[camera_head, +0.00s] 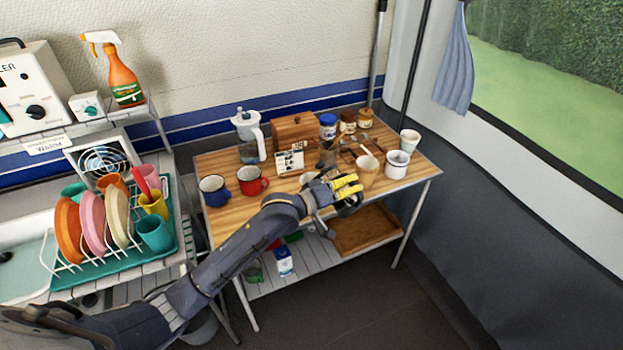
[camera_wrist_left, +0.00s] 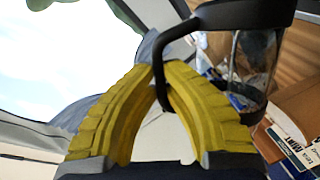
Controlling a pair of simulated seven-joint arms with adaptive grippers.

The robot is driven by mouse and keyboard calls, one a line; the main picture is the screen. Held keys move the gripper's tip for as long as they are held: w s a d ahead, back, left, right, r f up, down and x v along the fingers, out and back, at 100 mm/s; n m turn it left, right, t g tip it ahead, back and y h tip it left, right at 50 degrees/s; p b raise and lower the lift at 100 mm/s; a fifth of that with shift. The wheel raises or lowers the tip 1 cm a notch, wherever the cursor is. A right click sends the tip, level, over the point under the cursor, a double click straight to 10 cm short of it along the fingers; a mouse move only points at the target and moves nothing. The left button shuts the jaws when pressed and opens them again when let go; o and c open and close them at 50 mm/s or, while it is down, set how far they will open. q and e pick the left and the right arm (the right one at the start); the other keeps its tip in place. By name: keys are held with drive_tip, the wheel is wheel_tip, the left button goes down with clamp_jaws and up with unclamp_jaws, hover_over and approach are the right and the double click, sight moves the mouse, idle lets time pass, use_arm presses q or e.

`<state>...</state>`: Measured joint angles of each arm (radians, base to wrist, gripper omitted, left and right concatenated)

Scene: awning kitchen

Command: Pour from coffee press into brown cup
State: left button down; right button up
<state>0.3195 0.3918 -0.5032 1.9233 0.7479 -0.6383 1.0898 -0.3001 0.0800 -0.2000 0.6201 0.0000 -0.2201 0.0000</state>
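The coffee press, with a black lid, black handle and clear glass body (camera_wrist_left: 255,68), fills the upper right of the left wrist view. My left gripper (camera_wrist_left: 160,72) has its yellow fingers closed together at the tips around the black handle. In the head view the left gripper (camera_head: 347,186) is over the front of the wooden table; the press shows only partly behind it as dark glass (camera_head: 327,157). I cannot tell whether it is off the table. The light brown cup (camera_head: 367,170) stands upright just right of the fingers. My right gripper is not in view.
A white mug (camera_head: 397,165) and a beige cup (camera_head: 410,140) stand right of the brown cup. Red (camera_head: 252,181) and blue (camera_head: 214,190) mugs and a clear pitcher (camera_head: 249,137) are at left. A wooden box (camera_head: 295,131) and jars (camera_head: 348,122) line the back.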

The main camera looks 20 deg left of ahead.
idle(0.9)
use_arm(q)
drive_tip(key=shift+s+d+f+m, duration=0.2)
drive_tip(key=shift+d+f+m, duration=0.1)
drive_tip(key=shift+f+m, duration=0.3)
drive_tip(key=s+d+f+m+t+y, duration=0.1)
drive_tip(key=s+d+f+m+y, duration=0.1)
drive_tip(key=d+f+m, duration=0.2)
drive_tip(key=shift+s+d+f+m+y+p, duration=0.3)
drive_tip(key=shift+d+f+m+y+p, duration=0.1)
drive_tip(key=shift+f+m, duration=1.55)
drive_tip(key=shift+f, duration=0.3)
